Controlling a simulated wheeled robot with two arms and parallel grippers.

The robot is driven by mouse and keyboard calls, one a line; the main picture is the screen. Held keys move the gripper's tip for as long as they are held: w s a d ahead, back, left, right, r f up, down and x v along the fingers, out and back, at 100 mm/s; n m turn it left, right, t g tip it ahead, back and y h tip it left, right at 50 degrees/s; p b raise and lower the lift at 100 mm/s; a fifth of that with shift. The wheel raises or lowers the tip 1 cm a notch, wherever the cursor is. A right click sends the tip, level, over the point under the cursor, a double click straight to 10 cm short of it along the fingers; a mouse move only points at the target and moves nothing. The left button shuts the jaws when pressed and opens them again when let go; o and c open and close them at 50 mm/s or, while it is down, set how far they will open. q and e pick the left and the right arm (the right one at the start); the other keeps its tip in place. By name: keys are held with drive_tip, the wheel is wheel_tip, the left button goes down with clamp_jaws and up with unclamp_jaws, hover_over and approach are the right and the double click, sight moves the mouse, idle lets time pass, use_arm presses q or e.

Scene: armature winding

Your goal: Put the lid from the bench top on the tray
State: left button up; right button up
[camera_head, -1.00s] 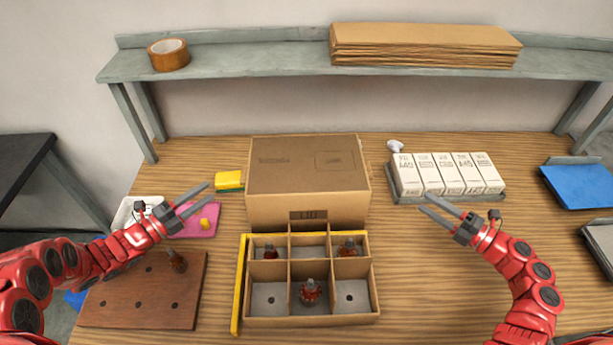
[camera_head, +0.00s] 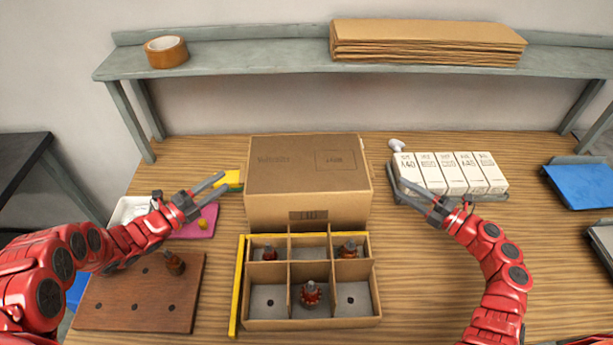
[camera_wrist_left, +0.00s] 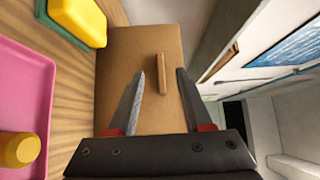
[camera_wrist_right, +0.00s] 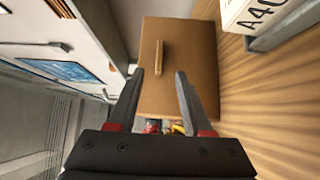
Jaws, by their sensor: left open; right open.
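The lid (camera_head: 308,165) is a large brown cardboard box shape standing on the bench top behind the tray. The tray (camera_head: 312,322) is an open cardboard box with dividers, and some compartments hold red and dark armatures (camera_head: 311,292). My left gripper (camera_head: 217,187) is open and empty, left of the lid and apart from it. In the left wrist view, the lid's side (camera_wrist_left: 130,60) with a raised bar is ahead of the open fingers. My right gripper (camera_head: 402,192) is open and empty to the right of the lid. The lid's side (camera_wrist_right: 190,60) also shows in the right wrist view.
A white-box rack (camera_head: 455,174) stands at the right, close to my right gripper. A brown board with an armature (camera_head: 135,300) is at front left. A yellow strip (camera_head: 237,290) lies beside the tray.

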use_arm(q)
drive_tip(key=x, duration=0.7)
use_arm(e)
drive_tip(key=x, duration=1)
use_arm(q)
clamp_jaws()
use_arm(e)
clamp_jaws()
